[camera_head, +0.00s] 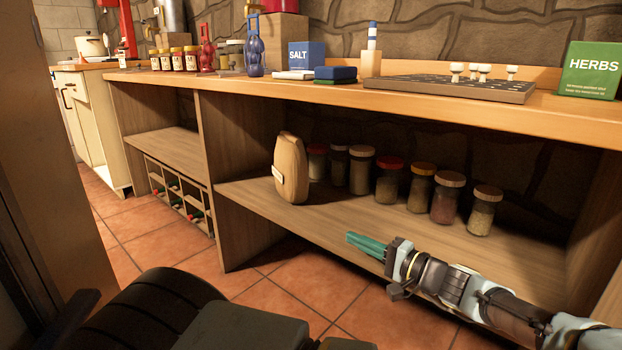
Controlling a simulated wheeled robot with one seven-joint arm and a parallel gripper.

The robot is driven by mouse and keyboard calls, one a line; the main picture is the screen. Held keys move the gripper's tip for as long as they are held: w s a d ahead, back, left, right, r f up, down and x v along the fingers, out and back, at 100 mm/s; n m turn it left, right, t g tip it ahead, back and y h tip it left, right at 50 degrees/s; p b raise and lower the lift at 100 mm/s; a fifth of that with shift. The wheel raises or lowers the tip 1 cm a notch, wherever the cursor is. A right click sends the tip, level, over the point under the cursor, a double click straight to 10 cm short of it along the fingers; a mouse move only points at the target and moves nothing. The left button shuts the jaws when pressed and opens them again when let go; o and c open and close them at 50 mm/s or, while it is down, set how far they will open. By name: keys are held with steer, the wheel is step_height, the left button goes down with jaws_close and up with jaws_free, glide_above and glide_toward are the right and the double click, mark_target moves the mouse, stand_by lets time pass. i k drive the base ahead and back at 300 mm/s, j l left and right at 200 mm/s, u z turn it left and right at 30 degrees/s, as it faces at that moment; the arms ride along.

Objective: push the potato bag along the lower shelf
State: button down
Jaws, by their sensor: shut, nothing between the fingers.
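The potato bag (291,168) is a tan paper-like bag with a small pale label. It stands upright on the lower shelf (330,212), towards the shelf's left part and near its front. My gripper (366,242) has green fingers, which are closed together and empty. It is in front of the shelf's front edge, to the right of and lower in the picture than the bag. The fingers point left, and a clear gap lies between them and the bag. My arm reaches in from the lower right.
Several spice jars (387,181) stand in a row behind and right of the bag. An upright divider (222,150) bounds the shelf at the left. The counter (400,93) overhangs it, carrying a salt box (306,55) and herbs box (590,70). The shelf's front strip is clear.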

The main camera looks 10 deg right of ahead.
mark_target(290, 170)
steer(key=i, duration=0.95)
